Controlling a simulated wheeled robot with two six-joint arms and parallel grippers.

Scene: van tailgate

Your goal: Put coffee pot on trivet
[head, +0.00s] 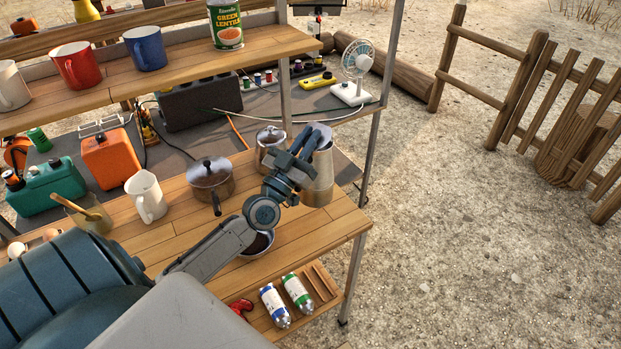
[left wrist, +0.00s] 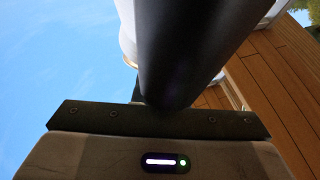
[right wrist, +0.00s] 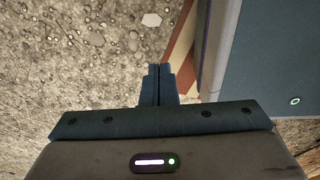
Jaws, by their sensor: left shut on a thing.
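The coffee pot appears to be the tall, pale metal vessel (head: 319,182) at the right end of the wooden counter. It looks upright; I cannot tell whether its base touches the counter. My left gripper (head: 306,146) is at its upper left side, shut on what looks like its black handle. That dark bar (left wrist: 190,40) fills the middle of the left wrist view and hides the fingertips. I cannot make out a trivet for certain. My right gripper (right wrist: 159,84) shows only in the right wrist view, with its fingers together and empty, over gravelly ground.
A lidded saucepan (head: 211,184), a smaller metal pot (head: 269,143) and a cream jug (head: 147,198) stand on the counter (head: 335,222). A dark bowl (head: 259,243) sits partly under my left arm. Mugs and a lentil can (head: 225,24) stand on the upper shelf. Bottles (head: 274,304) lie below.

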